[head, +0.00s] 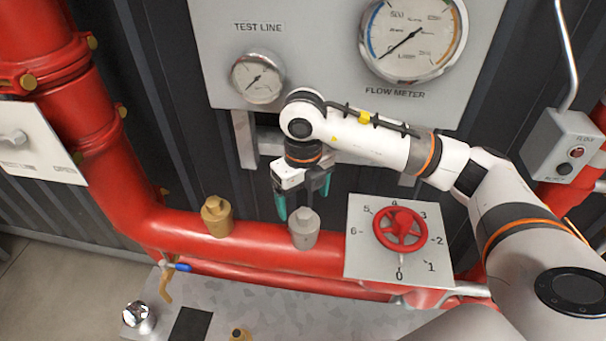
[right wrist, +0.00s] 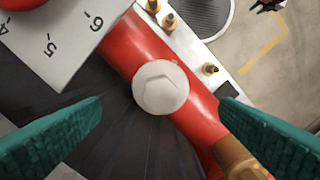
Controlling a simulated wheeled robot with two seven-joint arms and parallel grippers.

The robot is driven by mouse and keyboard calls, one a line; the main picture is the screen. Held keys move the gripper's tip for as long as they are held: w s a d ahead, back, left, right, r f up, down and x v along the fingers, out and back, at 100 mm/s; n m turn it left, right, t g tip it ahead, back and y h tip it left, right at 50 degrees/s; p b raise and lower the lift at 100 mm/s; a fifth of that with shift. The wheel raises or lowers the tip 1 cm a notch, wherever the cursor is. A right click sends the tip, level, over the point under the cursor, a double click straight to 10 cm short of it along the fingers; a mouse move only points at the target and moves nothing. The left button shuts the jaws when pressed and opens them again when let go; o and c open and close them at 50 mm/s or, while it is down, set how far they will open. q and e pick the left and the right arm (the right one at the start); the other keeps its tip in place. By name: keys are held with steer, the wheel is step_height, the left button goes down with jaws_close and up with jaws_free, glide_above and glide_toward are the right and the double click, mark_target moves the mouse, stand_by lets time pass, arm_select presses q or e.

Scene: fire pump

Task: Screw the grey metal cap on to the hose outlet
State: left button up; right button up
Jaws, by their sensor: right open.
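A grey metal cap (head: 304,228) stands upright on an outlet on top of the red pipe, so the outlet under it is hidden. In the right wrist view the cap (right wrist: 160,88) shows from above with a hexagonal top, between my two green fingers and apart from both. I cannot tell how tightly it is seated. My right gripper (head: 302,200) is open and empty, pointing down just above the cap. A brass cap (head: 217,216) sits on the pipe to the left and shows at the lower right of the wrist view (right wrist: 238,158). My left gripper is out of view.
A dial plate (head: 362,214) with a red handwheel (head: 399,229) stands close on the right. A gauge panel (head: 310,62) is behind my right wrist. A blue-handled valve (head: 176,266) is at lower left. Small fittings stand on the metal plate (head: 265,305) below the pipe.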

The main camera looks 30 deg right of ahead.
mark_target(305, 211)
steer(key=shift+f+p, duration=0.5)
steer(key=shift+f, duration=2.1)
steer(key=c, duration=1.2)
steer(key=m, duration=0.6)
steer(key=shift+r, duration=0.1)
steer(key=shift+m, duration=0.3)
steer(key=m+p, duration=0.1)
steer(key=m, duration=0.3)
steer(key=shift+d, duration=0.1)
steer(key=shift+m, duration=1.7)
steer(key=o, duration=1.5)
